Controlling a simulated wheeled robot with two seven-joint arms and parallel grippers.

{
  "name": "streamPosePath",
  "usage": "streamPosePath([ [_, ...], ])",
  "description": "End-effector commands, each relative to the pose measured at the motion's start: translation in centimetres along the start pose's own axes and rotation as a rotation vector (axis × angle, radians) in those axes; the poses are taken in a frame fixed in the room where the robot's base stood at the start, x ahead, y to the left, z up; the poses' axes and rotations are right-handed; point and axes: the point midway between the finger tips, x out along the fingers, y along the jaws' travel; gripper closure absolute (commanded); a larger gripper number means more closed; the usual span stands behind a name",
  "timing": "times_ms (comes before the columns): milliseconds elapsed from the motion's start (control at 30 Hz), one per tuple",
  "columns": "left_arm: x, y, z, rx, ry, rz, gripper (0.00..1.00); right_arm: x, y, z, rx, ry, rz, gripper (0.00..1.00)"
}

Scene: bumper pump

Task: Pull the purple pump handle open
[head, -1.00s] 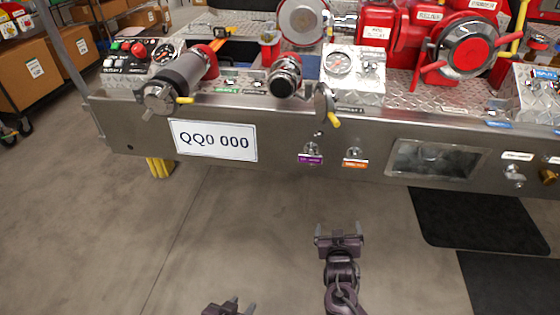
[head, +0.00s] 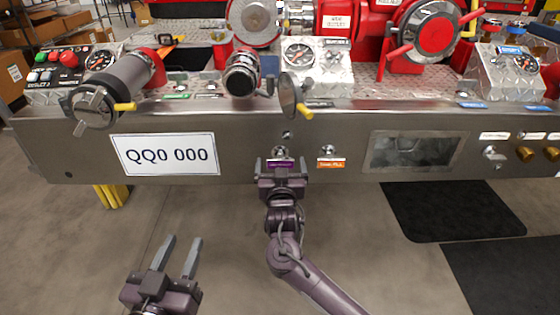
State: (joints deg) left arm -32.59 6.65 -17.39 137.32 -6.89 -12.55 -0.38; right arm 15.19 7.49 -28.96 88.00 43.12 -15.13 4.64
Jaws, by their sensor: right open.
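The purple-labelled pump handle (head: 280,153) is a small metal knob on the front of the steel bumper, above a purple label (head: 280,163). My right gripper (head: 281,163) is open just in front of it, with its fingers on either side of the purple label and pointing at the bumper. Whether the fingers touch the knob I cannot tell. My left gripper (head: 180,255) is open and empty, low in the picture and apart from the bumper.
A similar knob (head: 327,150) with an orange label sits close to the right of the purple one. A plate reading QQ0 000 (head: 166,154) is to the left. A yellow-tipped lever (head: 290,97) hangs above. Dark mats (head: 450,211) lie on the floor at right.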

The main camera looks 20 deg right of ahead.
Motion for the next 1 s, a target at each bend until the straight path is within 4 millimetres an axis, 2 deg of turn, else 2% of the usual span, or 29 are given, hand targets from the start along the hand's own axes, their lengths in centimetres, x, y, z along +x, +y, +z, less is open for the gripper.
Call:
streamPosePath([
  [100, 0.1, -0.1, -2.4, 0.006, 0.113, -0.001, 0.64, 1.2, 0.0, 0.1, 0.000, 0.002, 0.001, 0.05],
  [300, -0.1, -0.2, -5.3, 0.012, 0.247, -0.002, 0.64, 2.5, 0.0, 0.1, -0.001, 0.000, 0.000, 0.05],
  [500, -0.2, -0.2, -6.5, 0.014, 0.302, -0.001, 0.64, 3.1, 0.0, 0.0, 0.000, -0.001, 0.000, 0.05],
  [733, -0.2, -0.2, -6.6, 0.014, 0.305, -0.001, 0.64, 3.1, 0.0, 0.0, 0.000, -0.001, 0.000, 0.05],
  [767, -0.2, -0.2, -6.6, 0.014, 0.305, -0.001, 0.64, 3.1, 0.0, 0.0, 0.000, -0.001, 0.000, 0.07],
  [1000, -0.2, -0.2, -6.6, 0.015, 0.305, -0.001, 0.64, 3.1, 0.0, 0.0, 0.000, -0.001, 0.000, 0.38],
])
